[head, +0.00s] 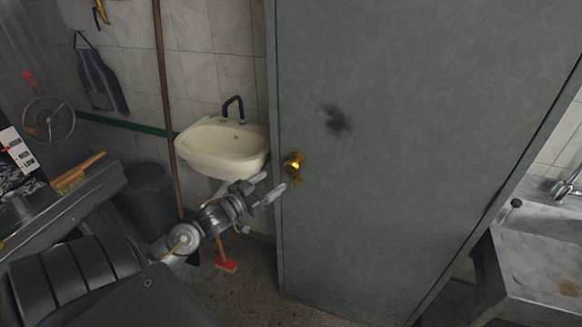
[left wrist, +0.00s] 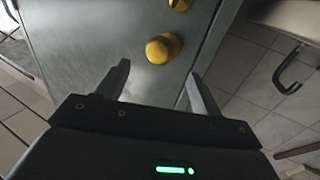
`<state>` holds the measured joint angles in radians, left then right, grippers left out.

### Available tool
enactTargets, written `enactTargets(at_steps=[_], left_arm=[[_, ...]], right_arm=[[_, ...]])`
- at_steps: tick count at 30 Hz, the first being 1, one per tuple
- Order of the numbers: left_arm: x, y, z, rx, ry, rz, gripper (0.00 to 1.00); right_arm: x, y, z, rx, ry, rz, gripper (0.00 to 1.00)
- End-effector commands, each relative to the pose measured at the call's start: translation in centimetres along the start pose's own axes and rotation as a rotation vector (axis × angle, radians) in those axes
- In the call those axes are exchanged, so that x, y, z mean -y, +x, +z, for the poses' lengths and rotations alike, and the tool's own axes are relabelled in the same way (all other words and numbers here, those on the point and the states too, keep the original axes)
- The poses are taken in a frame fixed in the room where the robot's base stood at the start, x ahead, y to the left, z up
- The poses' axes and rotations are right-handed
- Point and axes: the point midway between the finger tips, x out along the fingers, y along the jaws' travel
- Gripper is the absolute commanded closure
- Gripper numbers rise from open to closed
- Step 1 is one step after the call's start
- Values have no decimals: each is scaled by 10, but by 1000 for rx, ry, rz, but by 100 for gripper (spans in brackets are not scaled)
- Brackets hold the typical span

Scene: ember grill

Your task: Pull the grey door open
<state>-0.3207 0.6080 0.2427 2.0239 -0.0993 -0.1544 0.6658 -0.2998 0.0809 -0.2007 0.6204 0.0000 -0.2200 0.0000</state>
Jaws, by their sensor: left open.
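The grey door (head: 400,130) fills the middle and right of the head view, with a dark smudge on its face. Its brass knob (head: 293,166) sits near the door's left edge. My left gripper (head: 275,186) is open and empty, just left of and slightly below the knob in the head view. In the left wrist view the brass knob (left wrist: 162,48) shows ahead of the two spread fingers (left wrist: 155,85), and the grey door (left wrist: 100,40) lies behind it. A second yellow knob-like part shows at the top edge there. My right gripper is not in view.
A cream washbasin (head: 222,146) with a dark tap hangs on the tiled wall left of the door. A dark bin (head: 148,196) and a red-headed broom (head: 226,264) stand on the floor. A bench is at the left; a stone sink (head: 545,250) is at the right.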

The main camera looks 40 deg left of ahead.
Motion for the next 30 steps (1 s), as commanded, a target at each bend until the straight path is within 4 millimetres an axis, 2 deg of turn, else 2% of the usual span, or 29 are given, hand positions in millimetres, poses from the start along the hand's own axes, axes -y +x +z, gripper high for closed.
enactTargets(at_steps=[9, 15, 21, 29, 30], left_arm=[[0, 58, -4, -2, 0, -2, 34], [0, 87, -2, 0, 0, -2, 34], [0, 99, 0, 1, 2, 0, 34], [0, 100, 1, 1, 2, 0, 34], [0, 100, 1, 1, 2, 0, 38]], right_arm=[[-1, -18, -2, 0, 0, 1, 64], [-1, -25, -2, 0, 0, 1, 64], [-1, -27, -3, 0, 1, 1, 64], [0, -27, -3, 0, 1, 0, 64], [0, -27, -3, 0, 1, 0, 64]])
